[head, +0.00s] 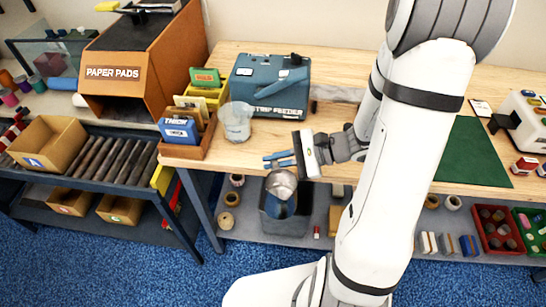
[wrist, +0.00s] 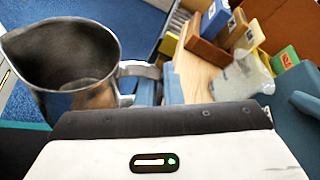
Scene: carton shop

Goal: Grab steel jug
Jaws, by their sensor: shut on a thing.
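The steel jug (head: 281,183) hangs just off the front edge of the workbench in the head view. In the wrist view the jug (wrist: 75,72) fills the upper left, its open mouth showing and its inside looking empty. My gripper (head: 279,159) has blue fingers at the bench's front edge. In the wrist view my gripper (wrist: 147,92) is shut on the jug's handle (wrist: 140,70), at the side of the jug. The lower part of the jug is partly hard to tell from the grey bin behind it.
A clear plastic beaker (head: 236,121) stands on the workbench (head: 330,128) near an orange-brown box of cards (head: 190,146) and the blue strip feeder (head: 268,88). A grey bin (head: 286,222) stands on the lower shelf below the jug. A green mat (head: 468,152) lies to the right.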

